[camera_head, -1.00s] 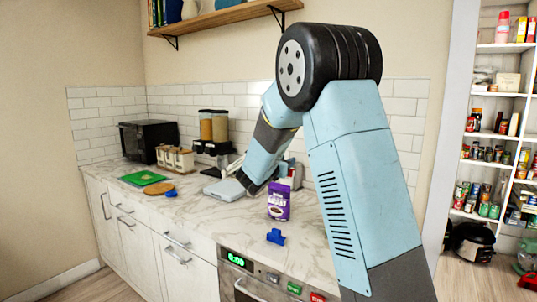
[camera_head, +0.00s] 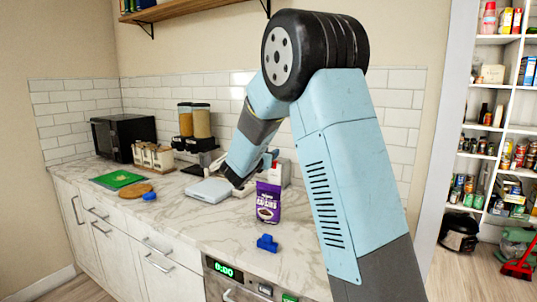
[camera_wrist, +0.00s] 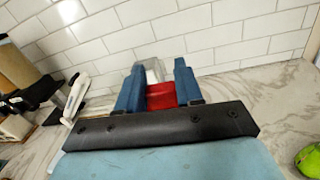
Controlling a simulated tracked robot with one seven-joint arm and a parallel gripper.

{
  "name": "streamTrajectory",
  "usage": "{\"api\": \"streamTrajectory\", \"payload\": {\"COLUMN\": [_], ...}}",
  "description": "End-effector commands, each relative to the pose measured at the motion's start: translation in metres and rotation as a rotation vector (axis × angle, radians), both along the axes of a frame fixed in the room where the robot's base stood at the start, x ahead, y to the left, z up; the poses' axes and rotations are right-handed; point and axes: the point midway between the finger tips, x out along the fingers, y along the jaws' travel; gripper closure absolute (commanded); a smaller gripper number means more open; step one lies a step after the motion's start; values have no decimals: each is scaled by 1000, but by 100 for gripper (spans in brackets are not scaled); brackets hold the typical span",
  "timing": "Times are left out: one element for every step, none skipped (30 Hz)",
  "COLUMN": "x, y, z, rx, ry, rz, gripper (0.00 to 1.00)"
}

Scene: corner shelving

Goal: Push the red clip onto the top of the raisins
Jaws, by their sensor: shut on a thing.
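The raisins are a purple bag (camera_head: 267,203) standing upright on the marble counter in the head view, just right of the end of my arm. In the wrist view, my gripper (camera_wrist: 159,90) has its two blue fingers closed on a red piece (camera_wrist: 161,96), which I take to be the red clip; the fingers hide its sides. A white thing shows just beyond it. The raisins bag is not recognisable in the wrist view.
A blue clip (camera_head: 267,243) lies in front of the bag near the counter edge. A pale grey flat appliance (camera_head: 208,190) lies left of my arm's end. A green board (camera_head: 118,179) and black microwave (camera_head: 123,138) stand further left. The tiled wall (camera_wrist: 230,35) is ahead.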

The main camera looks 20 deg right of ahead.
Motion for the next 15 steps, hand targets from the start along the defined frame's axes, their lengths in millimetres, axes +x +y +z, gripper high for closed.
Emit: {"api": "streamTrajectory", "payload": {"x": [0,0,0,0,0,0,0,0,0,0,0,0,0,0,0], "y": [1,1,1,1,2,2,3,3,3,2,2,2,2,2,2], "z": [0,0,1,1,2,3,3,4,2,0,-2,-5,-7,-9,-12], "rx": [-1,-4,-8,-12,-17,-24,-31,-39,-43,-43,-43,-43,-43,-43,-43], "ry": [1,3,5,8,11,18,24,31,37,36,36,37,37,37,36], "rz": [-1,-3,-6,-10,-15,-24,-31,-38,-43,-43,-42,-43,-43,-43,-43], "gripper": [100,100,100,100,100,100,100,100,100,100,100,100,100,100,100]}}
